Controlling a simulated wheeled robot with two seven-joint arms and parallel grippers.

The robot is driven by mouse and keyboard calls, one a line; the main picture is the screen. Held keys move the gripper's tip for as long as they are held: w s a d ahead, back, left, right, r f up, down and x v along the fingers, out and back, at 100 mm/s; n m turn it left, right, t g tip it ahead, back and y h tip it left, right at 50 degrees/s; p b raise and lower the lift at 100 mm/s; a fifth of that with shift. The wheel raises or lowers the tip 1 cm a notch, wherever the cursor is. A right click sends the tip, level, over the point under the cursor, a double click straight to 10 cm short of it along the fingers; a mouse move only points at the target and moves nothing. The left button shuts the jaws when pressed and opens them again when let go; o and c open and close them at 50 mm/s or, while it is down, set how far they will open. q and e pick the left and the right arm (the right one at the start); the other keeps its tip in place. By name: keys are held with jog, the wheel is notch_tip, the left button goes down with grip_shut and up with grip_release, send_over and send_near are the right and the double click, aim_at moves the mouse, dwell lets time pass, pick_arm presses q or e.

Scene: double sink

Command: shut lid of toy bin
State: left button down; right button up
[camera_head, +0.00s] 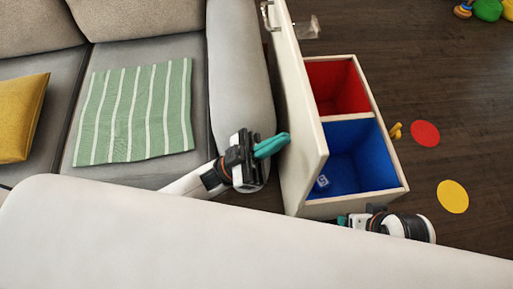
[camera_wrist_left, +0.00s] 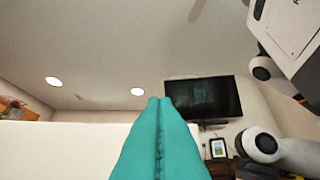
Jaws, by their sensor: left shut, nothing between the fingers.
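The toy bin (camera_head: 399,160) is a cream box with a red compartment and a blue compartment, seen in the head view right of the sofa. Its cream lid (camera_head: 297,110) stands raised, nearly upright, along the bin's left side, so both compartments are uncovered. My left gripper (camera_head: 285,140) is shut and empty, its teal fingers close to the outer left face of the lid; I cannot tell whether they touch. The left wrist view also shows its fingers (camera_wrist_left: 160,105) closed together. My right gripper (camera_head: 343,220) is at the bin's near edge, mostly hidden, its jaws unclear.
A grey sofa (camera_head: 140,50) with a green striped cloth (camera_head: 135,112) and yellow pillow (camera_head: 20,117) fills the left. A small dice-like block (camera_head: 322,181) lies in the blue compartment. Red (camera_head: 425,133) and yellow (camera_head: 453,196) discs lie on the floor at right.

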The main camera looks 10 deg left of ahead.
pick_arm(q)
jog(key=d, duration=0.1)
jog(key=w+d, duration=0.1)
jog(key=d, duration=0.1)
jog(key=shift+w+d, duration=0.1)
jog(key=shift+d, duration=0.2)
jog(key=shift+d, duration=0.1)
